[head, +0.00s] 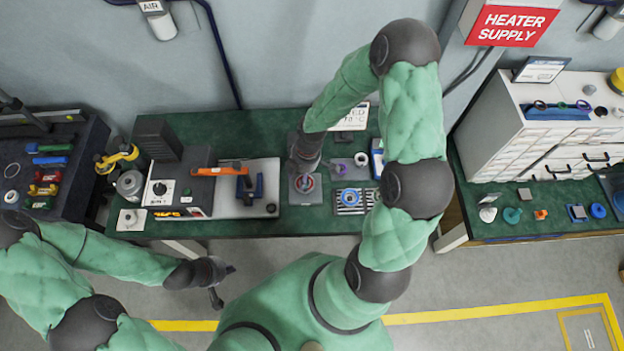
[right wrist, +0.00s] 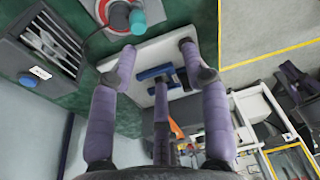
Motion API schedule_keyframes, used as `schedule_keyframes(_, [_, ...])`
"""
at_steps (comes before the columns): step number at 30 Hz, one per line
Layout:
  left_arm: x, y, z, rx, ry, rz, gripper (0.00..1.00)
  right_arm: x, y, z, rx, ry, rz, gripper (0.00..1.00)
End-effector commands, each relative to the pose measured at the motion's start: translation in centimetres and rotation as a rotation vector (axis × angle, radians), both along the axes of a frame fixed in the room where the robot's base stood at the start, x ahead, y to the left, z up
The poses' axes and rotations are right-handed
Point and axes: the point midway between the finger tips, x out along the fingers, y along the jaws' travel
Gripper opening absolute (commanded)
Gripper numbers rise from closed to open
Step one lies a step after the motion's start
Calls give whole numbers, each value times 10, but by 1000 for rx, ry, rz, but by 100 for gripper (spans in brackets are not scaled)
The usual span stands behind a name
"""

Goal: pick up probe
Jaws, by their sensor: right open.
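My right gripper (head: 305,165) hangs over the grey square plate (head: 306,196) with a red ring, mid-bench in the head view. In the right wrist view its purple fingers (right wrist: 158,62) are spread, with nothing between the tips. Just beyond them a short grey piece with a teal end (right wrist: 138,22) rises by a red-edged round seat; it may be the probe, but I cannot tell for sure. In the head view the arm hides much of that spot. My left gripper (head: 224,284) is in front of the bench, away from everything, its fingers apart.
Left of the right gripper stand a white plate with a blue clamp (head: 250,188), an orange bar (head: 222,171) and a grey control box (head: 178,190). The floor in front is free.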

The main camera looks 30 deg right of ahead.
Motion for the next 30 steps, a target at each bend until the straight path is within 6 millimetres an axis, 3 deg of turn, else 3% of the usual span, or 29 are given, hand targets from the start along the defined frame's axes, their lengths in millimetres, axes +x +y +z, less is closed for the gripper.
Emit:
schedule_keyframes(3, [0,0,7,0,0,0,0,5,-22,20,-48,-19,117,48])
schedule_keyframes(7, [0,0,8,0,0,0,0,6,-30,22,-70,-22,174,48])
schedule_keyframes(15, [0,0,-1,0,0,1,0,6,-25,-17,-71,-18,180,48])
schedule_keyframes(23, [0,0,-4,0,0,0,0,6,-22,-34,-71,-21,179,48])
schedule_keyframes(30, [0,0,-11,0,0,0,0,2,-9,-64,-70,-21,180,48])
